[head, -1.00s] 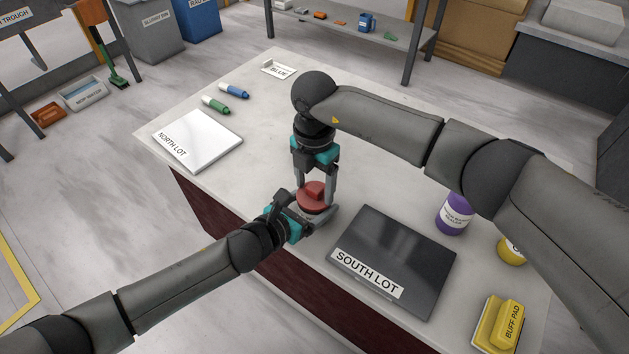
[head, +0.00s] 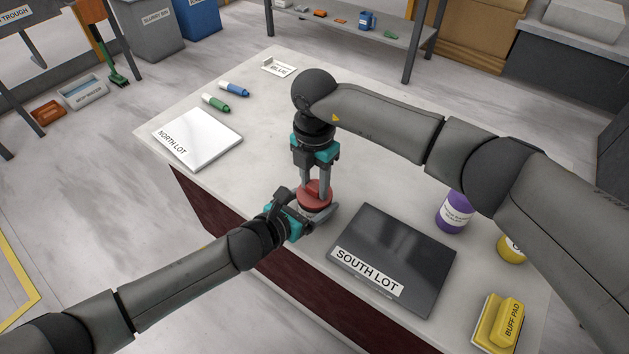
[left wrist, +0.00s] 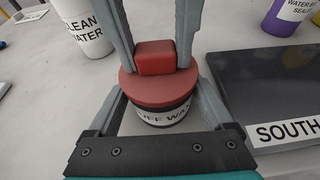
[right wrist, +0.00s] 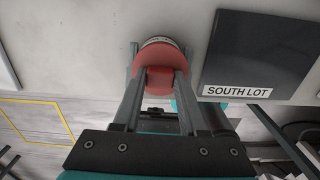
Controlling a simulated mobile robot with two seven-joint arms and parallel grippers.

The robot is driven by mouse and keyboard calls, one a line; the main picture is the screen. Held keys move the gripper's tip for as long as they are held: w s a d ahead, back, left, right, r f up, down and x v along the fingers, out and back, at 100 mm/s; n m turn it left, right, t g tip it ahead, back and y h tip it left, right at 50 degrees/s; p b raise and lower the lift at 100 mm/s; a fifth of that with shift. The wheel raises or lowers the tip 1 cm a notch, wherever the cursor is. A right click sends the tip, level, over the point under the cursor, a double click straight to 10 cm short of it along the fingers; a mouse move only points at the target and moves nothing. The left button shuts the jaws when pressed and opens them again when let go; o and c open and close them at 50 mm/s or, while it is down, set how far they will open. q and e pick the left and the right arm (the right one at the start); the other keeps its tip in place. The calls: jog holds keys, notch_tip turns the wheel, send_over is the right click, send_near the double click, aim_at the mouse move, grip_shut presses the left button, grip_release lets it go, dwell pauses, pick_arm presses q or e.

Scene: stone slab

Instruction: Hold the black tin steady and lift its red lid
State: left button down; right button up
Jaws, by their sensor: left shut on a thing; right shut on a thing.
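The black tin (left wrist: 165,116) with a white label stands on the stone slab (head: 262,120), its round red lid (head: 313,201) on top. The lid has a blocky red knob (left wrist: 156,58). My left gripper (head: 318,214) is shut on the tin's body, a finger on each side, from the front left in the head view. My right gripper (head: 315,187) points straight down and is shut on the knob. The lid sits on the tin; I see no clear gap. In the head view the tin is mostly hidden under the lid and behind the left gripper.
A dark SOUTH LOT plate (head: 395,250) lies close right of the tin. A white NORTH LOT plate (head: 198,140), two markers (head: 224,96), a purple bottle (head: 453,212) and a yellow buff pad (head: 500,325) lie farther off. A CLEAN WATER cup (left wrist: 86,30) shows in the left wrist view.

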aim_at(315, 185)
grip_shut()
jog(key=shift+r, duration=4.05)
pick_arm(q)
grip_release()
jog(key=v, duration=1.2)
